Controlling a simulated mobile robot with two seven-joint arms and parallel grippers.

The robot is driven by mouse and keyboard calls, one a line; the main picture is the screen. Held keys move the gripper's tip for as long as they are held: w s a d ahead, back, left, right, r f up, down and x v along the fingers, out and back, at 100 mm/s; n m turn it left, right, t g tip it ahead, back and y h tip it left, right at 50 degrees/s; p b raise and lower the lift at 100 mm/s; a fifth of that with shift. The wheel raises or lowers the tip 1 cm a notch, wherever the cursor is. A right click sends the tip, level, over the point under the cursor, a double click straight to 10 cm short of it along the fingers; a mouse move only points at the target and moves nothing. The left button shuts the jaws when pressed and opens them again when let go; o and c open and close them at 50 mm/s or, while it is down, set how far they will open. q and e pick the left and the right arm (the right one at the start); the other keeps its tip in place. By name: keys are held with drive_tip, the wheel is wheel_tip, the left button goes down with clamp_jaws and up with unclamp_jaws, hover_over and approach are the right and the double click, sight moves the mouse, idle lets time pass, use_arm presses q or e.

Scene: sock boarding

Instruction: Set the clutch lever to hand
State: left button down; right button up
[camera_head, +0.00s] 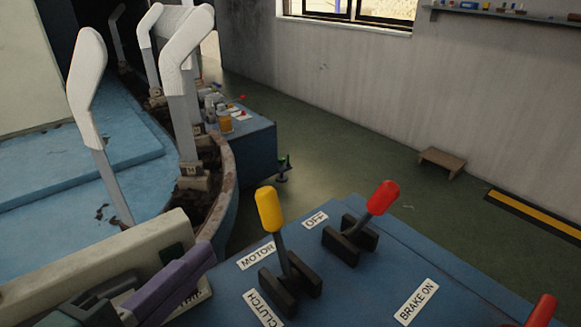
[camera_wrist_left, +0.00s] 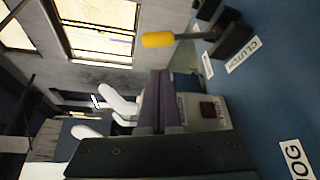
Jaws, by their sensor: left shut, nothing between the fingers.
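The clutch lever (camera_head: 270,209) has a yellow grip on a grey rod and rises from a dark slotted base on the blue console (camera_head: 350,300). A CLUTCH label (camera_head: 262,308) lies beside its base, and a MOTOR label (camera_head: 256,256) lies on its far side. My left gripper (camera_head: 208,255), with purple fingers, is shut and empty, to the left of the lever and apart from it. In the left wrist view the yellow lever (camera_wrist_left: 165,39) shows sideways above the purple fingers (camera_wrist_left: 160,85). No HAND label is readable; one label is partly hidden behind my gripper. My right gripper is not in view.
A red-gripped lever (camera_head: 382,197) stands right of the clutch lever by an OFF label. Another red grip (camera_head: 541,310) is at the lower right, near a BRAKE ON label (camera_head: 416,301). A pale box (camera_head: 100,262) lies beyond my gripper. White sock forms (camera_head: 185,55) stand behind.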

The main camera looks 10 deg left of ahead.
sight(272, 214)
use_arm(q)
drive_tip(key=x, duration=0.9)
drive_tip(key=shift+w+b, duration=0.35)
drive_tip(key=shift+b, duration=0.1)
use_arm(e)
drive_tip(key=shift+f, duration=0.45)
use_arm(q)
drive_tip(key=shift+d+f, duration=0.1)
drive_tip(key=shift+d, duration=0.1)
